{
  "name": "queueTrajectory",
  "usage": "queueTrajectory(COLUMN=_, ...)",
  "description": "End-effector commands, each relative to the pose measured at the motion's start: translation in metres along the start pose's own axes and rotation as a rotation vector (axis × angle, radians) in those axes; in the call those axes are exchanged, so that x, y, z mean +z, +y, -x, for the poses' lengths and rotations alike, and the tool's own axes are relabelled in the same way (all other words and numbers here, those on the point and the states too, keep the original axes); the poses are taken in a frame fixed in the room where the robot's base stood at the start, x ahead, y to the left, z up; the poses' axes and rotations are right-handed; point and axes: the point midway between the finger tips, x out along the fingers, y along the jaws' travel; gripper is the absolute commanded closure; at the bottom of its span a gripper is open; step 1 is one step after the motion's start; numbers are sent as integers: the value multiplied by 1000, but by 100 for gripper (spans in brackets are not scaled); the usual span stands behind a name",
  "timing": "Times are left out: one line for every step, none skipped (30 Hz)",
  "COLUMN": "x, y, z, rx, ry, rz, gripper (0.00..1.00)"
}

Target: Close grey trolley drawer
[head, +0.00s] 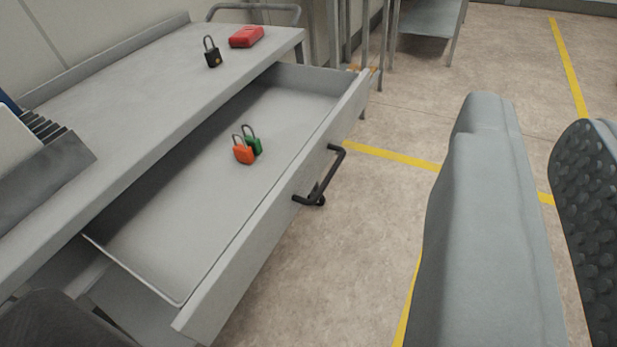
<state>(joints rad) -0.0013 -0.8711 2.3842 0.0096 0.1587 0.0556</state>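The grey trolley (130,90) stands at the left, and its drawer (270,247) is pulled far out toward the right. The drawer front carries a black bar handle (322,180). An orange padlock (244,154) and a green padlock (254,146) lie together inside the drawer. My gripper (538,120) is at the right of the picture, with its grey finger and its dark studded pad apart. It is open, with nothing seen between the fingers. It appears to the right of the handle, apart from it; the exact distance is unclear.
A black padlock (212,54) and a red block-like item (246,37) lie on the trolley top. A dark-slotted item (40,150) is at the left edge. A grey table (430,18) stands behind. The floor right of the drawer is clear, with yellow lines (390,156).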

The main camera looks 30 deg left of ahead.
Motion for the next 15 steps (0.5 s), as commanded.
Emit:
queueTrajectory(x=4, y=0, z=-11, rx=1, ry=-38, rz=-40, gripper=95)
queueTrajectory(x=6, y=-1, z=-17, rx=2, ry=-64, rz=-72, gripper=100)
queueTrajectory(x=9, y=-1, z=-26, rx=5, ry=-101, rz=-116, gripper=100)
queueTrajectory(x=12, y=-2, z=-33, rx=9, ry=-132, rz=-153, gripper=100)
queueTrajectory(x=16, y=-2, z=-40, rx=13, ry=-164, rz=-191, gripper=100)
queueTrajectory(x=19, y=-3, z=-50, rx=21, ry=-204, rz=-242, gripper=100)
queueTrajectory(x=23, y=-4, z=-57, rx=28, ry=-235, rz=-280, gripper=100)
queueTrajectory(x=26, y=-5, z=-63, rx=35, ry=-265, rz=-317, gripper=100)
queueTrajectory(x=31, y=-6, z=-72, rx=47, ry=-305, rz=-367, gripper=100)
queueTrajectory(x=35, y=-6, z=-78, rx=57, ry=-337, rz=-403, gripper=100)
queueTrajectory(x=39, y=-7, z=-85, rx=68, ry=-367, rz=-440, gripper=100)
queueTrajectory(x=44, y=-8, z=-93, rx=84, ry=-407, rz=-490, gripper=100)
queueTrajectory(x=47, y=-10, z=-99, rx=97, ry=-436, rz=-526, gripper=100)
queueTrajectory(x=52, y=-10, z=-105, rx=111, ry=-466, rz=-561, gripper=100)
queueTrajectory(x=56, y=-12, z=-113, rx=131, ry=-505, rz=-608, gripper=100)
